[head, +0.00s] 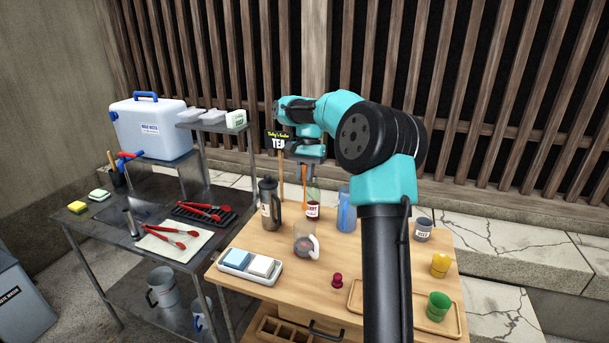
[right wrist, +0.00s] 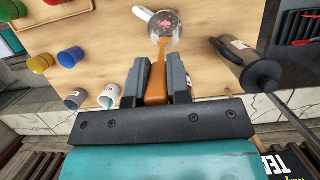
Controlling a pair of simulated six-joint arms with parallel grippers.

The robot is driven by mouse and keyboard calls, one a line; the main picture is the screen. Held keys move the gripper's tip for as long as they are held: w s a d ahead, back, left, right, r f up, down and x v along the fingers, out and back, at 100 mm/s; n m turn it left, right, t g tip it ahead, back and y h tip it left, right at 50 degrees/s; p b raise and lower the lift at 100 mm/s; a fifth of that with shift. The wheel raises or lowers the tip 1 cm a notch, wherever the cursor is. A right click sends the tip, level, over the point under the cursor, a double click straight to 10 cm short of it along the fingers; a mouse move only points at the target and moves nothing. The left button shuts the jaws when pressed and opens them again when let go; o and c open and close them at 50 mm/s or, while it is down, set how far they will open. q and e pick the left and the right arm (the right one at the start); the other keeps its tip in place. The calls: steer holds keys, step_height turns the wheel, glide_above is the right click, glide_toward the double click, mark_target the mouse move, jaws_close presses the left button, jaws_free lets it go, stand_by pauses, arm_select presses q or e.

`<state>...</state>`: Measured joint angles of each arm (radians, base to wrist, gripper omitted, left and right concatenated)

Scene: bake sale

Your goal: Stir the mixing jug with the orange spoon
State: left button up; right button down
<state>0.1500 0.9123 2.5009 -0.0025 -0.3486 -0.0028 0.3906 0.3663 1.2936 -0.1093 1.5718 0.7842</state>
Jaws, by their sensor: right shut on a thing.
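The mixing jug (head: 303,241) is clear with a white handle and stands on the wooden table; something pink-red shows inside it. It also shows at the top of the right wrist view (right wrist: 165,30). My right gripper (head: 304,165) is above the table, behind and above the jug in the head view. It is shut on the orange spoon (head: 304,178), which hangs downward. In the right wrist view the spoon's handle (right wrist: 157,85) sits between the two fingers and points towards the jug. I cannot tell whether its tip is inside the jug. My left gripper is out of view.
A dark coffee pot (head: 269,208), a red-labelled bottle (head: 313,210) and a blue pitcher (head: 346,212) stand close behind the jug. A white tray (head: 247,277) with blocks lies front left. A small red object (head: 337,280) and a wooden tray (head: 400,311) with cups are front right.

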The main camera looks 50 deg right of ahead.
steer(key=shift+f, duration=0.15)
step_height(320, 180, down, 16)
stand_by(2.2)
stand_by(0.4)
